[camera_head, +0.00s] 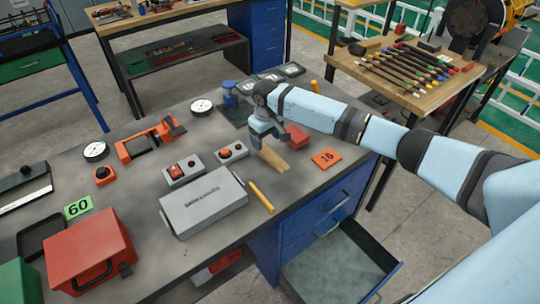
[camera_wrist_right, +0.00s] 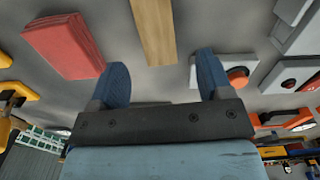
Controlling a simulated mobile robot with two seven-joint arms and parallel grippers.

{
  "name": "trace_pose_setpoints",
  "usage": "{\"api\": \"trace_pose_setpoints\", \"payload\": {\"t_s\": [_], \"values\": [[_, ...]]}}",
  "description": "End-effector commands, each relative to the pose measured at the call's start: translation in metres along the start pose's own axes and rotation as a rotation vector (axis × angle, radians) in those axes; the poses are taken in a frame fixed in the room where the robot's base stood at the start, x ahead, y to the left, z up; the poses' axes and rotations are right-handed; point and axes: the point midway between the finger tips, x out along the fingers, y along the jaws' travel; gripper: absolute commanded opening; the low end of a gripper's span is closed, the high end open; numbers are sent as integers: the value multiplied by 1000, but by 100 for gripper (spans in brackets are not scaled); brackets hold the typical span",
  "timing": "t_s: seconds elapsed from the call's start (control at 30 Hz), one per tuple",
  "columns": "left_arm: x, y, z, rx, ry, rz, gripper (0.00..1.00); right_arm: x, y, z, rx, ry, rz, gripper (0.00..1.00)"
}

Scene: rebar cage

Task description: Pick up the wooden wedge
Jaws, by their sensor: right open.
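The wooden wedge (camera_head: 273,158) is a light brown, narrow piece lying on the grey workbench (camera_head: 140,190), between a red block and a grey button box. In the right wrist view the wedge (camera_wrist_right: 154,30) points in from the top edge, in line with the gap between my fingers. My right gripper (camera_head: 263,139) is above the far end of the wedge, pointing down. Its two blue fingers (camera_wrist_right: 162,75) are apart with nothing between them. Whether a finger touches the wedge cannot be told. My left gripper is not in view.
A red block (camera_head: 297,136) and an orange card marked 16 (camera_head: 326,158) lie to the right of the wedge. A grey button box (camera_head: 232,152) stands at its left. A grey case (camera_head: 203,200) and a yellow stick (camera_head: 262,196) lie nearer. An open drawer (camera_head: 340,262) juts out below.

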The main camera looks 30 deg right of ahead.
Motion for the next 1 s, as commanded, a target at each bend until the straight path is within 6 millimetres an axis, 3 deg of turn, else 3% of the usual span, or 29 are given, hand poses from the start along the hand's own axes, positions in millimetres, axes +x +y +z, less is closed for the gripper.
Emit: {"api": "trace_pose_setpoints", "payload": {"t_s": [0.3,0.6,0.63,0.87,1.0], "values": [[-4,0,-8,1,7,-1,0,44,2,0,0,-3,1,72],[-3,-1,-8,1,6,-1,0,51,2,0,-1,-1,1,72],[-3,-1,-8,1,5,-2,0,51,2,0,-1,-1,1,70],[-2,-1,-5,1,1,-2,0,50,2,0,-1,-1,1,19],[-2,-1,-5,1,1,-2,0,50,2,0,-1,-1,1,19]]}}
